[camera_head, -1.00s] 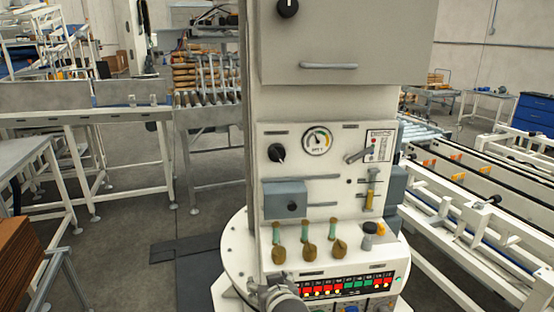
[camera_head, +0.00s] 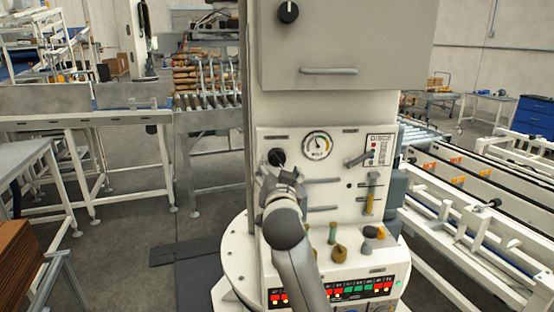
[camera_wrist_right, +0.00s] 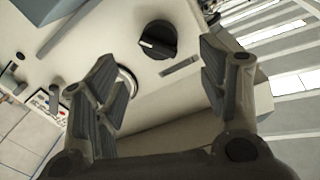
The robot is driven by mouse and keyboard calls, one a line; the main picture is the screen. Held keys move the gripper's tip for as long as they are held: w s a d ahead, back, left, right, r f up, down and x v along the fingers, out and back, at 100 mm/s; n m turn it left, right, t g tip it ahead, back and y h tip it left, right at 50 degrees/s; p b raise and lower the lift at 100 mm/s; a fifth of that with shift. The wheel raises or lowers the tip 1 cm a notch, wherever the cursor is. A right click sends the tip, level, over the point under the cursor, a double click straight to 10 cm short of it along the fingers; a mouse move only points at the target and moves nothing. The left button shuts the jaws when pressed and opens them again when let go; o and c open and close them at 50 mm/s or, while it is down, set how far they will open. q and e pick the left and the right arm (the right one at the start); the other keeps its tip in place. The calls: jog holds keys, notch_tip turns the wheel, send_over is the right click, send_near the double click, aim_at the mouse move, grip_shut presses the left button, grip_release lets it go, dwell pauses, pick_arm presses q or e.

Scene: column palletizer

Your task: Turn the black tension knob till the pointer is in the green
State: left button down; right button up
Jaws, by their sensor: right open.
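The black tension knob (camera_head: 277,157) sits on the upper left of the white control panel (camera_head: 340,205). The round gauge (camera_head: 317,145) is just right of it; its dark pointer is too small to read against the coloured arc. My right gripper (camera_head: 280,175) is just below the knob in the head view. In the wrist view the knob (camera_wrist_right: 157,40) shows a pale mark line and lies ahead, between the open fingers of my right gripper (camera_wrist_right: 165,85), apart from both. The gauge (camera_wrist_right: 125,85) is partly hidden behind the left finger there. My left gripper is not seen.
A second black knob (camera_head: 288,12) is on the upper cabinet, above a handle (camera_head: 330,71). A lever (camera_head: 358,159) stands right of the gauge. Valves (camera_head: 339,252) and red and green indicators (camera_head: 355,288) are lower down. My right arm covers the panel's lower left.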

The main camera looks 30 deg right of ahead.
aim_at(277, 161)
jog(key=p+x, duration=0.2)
jog(key=x, duration=0.6)
jog(key=c, duration=1)
jog(key=shift+f, duration=0.1)
jog(key=shift+m+b, duration=0.7)
jog(key=shift+m, duration=0.1)
jog(key=shift+m+b, duration=0.3)
jog(key=shift+m, duration=1.7)
